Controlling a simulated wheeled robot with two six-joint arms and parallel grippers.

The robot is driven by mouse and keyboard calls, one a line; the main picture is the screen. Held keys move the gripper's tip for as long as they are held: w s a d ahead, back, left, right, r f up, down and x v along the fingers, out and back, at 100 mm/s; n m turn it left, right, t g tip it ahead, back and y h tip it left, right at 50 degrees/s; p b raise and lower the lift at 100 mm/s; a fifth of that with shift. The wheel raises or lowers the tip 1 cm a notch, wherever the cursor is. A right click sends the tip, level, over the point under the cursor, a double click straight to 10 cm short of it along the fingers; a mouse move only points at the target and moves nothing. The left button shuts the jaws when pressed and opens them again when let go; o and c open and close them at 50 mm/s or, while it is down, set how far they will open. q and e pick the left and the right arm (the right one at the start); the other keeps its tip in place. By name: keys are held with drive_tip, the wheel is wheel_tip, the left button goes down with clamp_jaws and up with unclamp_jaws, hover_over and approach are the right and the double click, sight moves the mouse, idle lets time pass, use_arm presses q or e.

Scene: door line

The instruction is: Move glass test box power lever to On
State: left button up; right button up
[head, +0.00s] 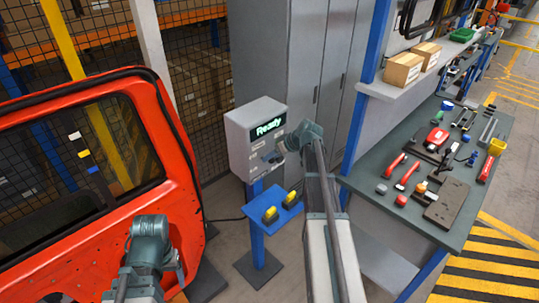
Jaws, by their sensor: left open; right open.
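The glass test box (240,140) is a grey box on a blue post, and its lit display reads "Ready" in green. My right gripper (277,155) is open at the right part of the box's front face, below the display. It covers much of that part, so I cannot make out the power lever or its position, nor whether the gripper touches it. My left gripper (152,240) is low at the left, in front of the red door. It is open and apart from the box; its fingertips are hard to make out.
A red vehicle door (185,190) with a window stands at the left. A blue shelf (262,232) below the box holds two yellow-and-black items. A workbench (400,222) with tools is at the right. Grey cabinets (305,60) stand behind the box.

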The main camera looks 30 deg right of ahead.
use_arm(q)
wheel_tip(320, 180, up, 8)
drive_tip(key=p, duration=0.7)
use_arm(e)
drive_tip(key=v, duration=1)
drive_tip(key=shift+r, duration=0.2)
drive_tip(key=shift+s, duration=0.1)
drive_tip(key=s+a+f+n+g+b, duration=0.15)
drive_tip(key=s+a+f+b, duration=0.35)
drive_tip(key=a, duration=0.6)
drive_tip(key=a+f+g+b, duration=0.3)
drive_tip(key=a+f, duration=0.3)
drive_tip(key=a, duration=0.4)
use_arm(q)
wheel_tip(320, 180, down, 17)
drive_tip(key=b, duration=0.9)
use_arm(e)
drive_tip(key=s+a+f+g+h, duration=0.1)
drive_tip(key=s+a+f+h, duration=0.1)
drive_tip(key=s+a+f, duration=0.3)
drive_tip(key=s+a+f+g+h, duration=0.2)
drive_tip(key=s+a+f, duration=0.4)
drive_tip(key=s+a, duration=0.5)
drive_tip(key=shift+s+n+h, duration=0.3)
drive_tip(key=shift+s+n, duration=0.05)
